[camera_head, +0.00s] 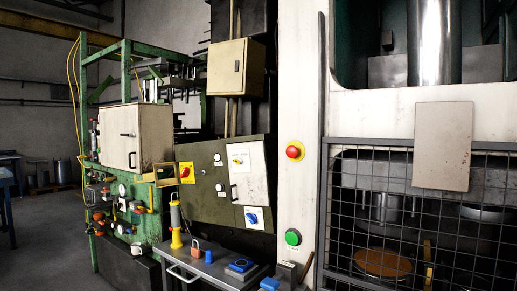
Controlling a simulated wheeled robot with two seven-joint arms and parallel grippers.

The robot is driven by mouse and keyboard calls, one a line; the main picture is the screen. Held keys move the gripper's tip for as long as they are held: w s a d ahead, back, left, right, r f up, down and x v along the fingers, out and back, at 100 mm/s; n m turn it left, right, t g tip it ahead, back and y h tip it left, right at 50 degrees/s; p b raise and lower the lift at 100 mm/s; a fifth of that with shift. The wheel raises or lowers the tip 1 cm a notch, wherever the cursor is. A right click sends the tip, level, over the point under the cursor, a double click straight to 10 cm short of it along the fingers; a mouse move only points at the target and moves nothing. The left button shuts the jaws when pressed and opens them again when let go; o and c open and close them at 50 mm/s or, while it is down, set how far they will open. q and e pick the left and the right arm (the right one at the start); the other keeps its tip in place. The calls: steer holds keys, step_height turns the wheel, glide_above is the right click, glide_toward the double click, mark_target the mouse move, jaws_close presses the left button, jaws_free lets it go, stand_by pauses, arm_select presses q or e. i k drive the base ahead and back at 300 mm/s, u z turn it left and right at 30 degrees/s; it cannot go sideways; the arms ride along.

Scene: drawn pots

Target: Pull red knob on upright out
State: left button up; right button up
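A red knob (294,151) sits on the front face of a tall pale upright (297,110), a little right of the middle of the view. It shows a round red head with a yellow part around it. From this angle I cannot tell how far it stands out from the upright. A green round button (292,237) is lower on the same upright, with a small label below it. Neither of my grippers shows in the head view, and nothing is seen touching the knob.
A metal cart (215,273) with a yellow tool, a padlock and blue items stands below, left of the upright. A dark sloped control panel (208,182) is behind it. A mesh guard (420,230) is on the right. The space before the knob looks clear.

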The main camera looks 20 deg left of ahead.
mark_target(292, 151)
steer(key=u, duration=0.95)
steer(key=i, duration=1.65)
steer(key=z, duration=0.5)
